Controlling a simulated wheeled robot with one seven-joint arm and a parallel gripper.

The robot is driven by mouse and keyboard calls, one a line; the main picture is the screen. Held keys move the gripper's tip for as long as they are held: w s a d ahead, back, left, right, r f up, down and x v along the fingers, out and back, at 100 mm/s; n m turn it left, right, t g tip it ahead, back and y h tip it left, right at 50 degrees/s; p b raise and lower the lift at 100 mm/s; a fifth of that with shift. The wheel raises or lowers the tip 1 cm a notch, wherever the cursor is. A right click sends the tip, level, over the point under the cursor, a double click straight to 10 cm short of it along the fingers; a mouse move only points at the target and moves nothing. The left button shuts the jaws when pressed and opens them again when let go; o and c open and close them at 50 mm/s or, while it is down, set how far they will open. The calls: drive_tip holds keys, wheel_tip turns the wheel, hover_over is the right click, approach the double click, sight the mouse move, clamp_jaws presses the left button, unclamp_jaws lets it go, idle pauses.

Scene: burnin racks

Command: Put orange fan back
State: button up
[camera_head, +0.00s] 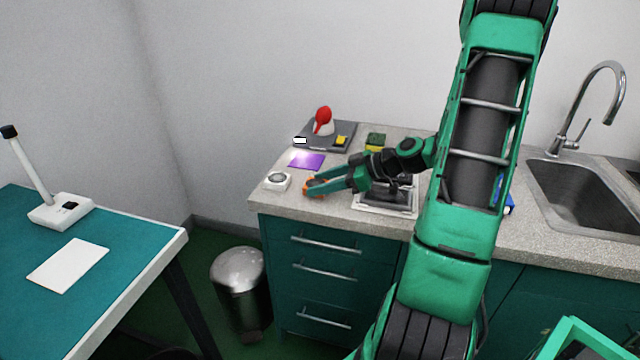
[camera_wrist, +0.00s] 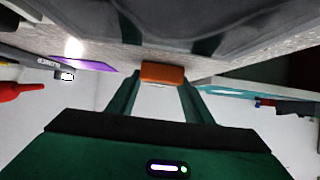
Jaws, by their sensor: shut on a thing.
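My gripper (camera_head: 314,184) is low over the left front of the grey counter, fingers pointing left. It is shut on the orange fan (camera_head: 306,188), of which a small orange part shows at the fingertips. In the wrist view the orange fan (camera_wrist: 162,73) is a block between the two fingertips, close to the speckled counter. I cannot tell whether it touches the counter. A small white box with a round dark top (camera_head: 277,180) stands just left of my fingertips, apart from them.
A purple sheet (camera_head: 306,160) lies behind the gripper. Behind it is a grey tray (camera_head: 346,130) with a red-topped item (camera_head: 323,121). A metal-framed item (camera_head: 385,208) sits under my wrist. The sink (camera_head: 590,200) is at right; a bin (camera_head: 240,285) and teal table (camera_head: 120,265) are left.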

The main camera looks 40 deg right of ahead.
drive_tip(key=o, duration=1.1)
drive_tip(key=v, duration=1.1)
drive_tip(key=shift+s+d+r, duration=0.25)
drive_tip(key=shift+s+d, duration=0.05)
drive_tip(key=shift+s, duration=0.05)
